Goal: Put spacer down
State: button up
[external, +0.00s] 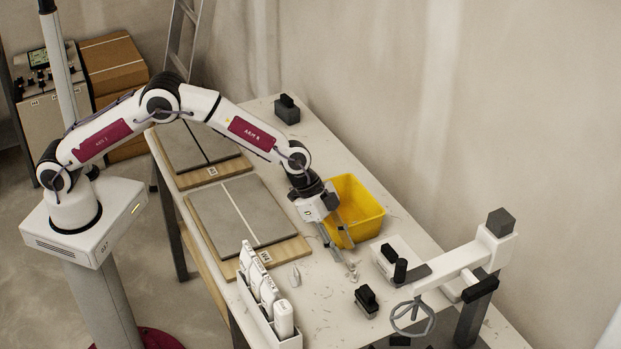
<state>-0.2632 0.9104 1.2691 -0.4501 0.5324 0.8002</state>
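My gripper (339,247) points down over the table, at the front left of the yellow bin (366,232). Its two grey fingers look spread apart, and I see nothing clearly held between them. A few small pale pieces (352,270), which may be spacers, lie on the table just below and to the right of the fingertips. They are too small to tell their shape, or whether a fingertip touches one. The near grey tile pair (225,214) lies on a wooden board to the left of my gripper, with a pale line between the tiles.
Another tile pair (190,146) lies farther back. A white rack with bottles (268,300) and a small pale pointed item (295,275) stand in front. A black block (367,301), a white tray (410,252) and a stand with a handwheel (412,317) occupy the right.

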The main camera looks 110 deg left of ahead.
aim_at(352, 274)
jog(key=shift+x, duration=1.05)
jog(key=shift+x, duration=2.55)
jog(key=shift+w+d+r, duration=0.1)
jog(key=shift+w+d, duration=0.05)
jog(key=c, duration=0.8)
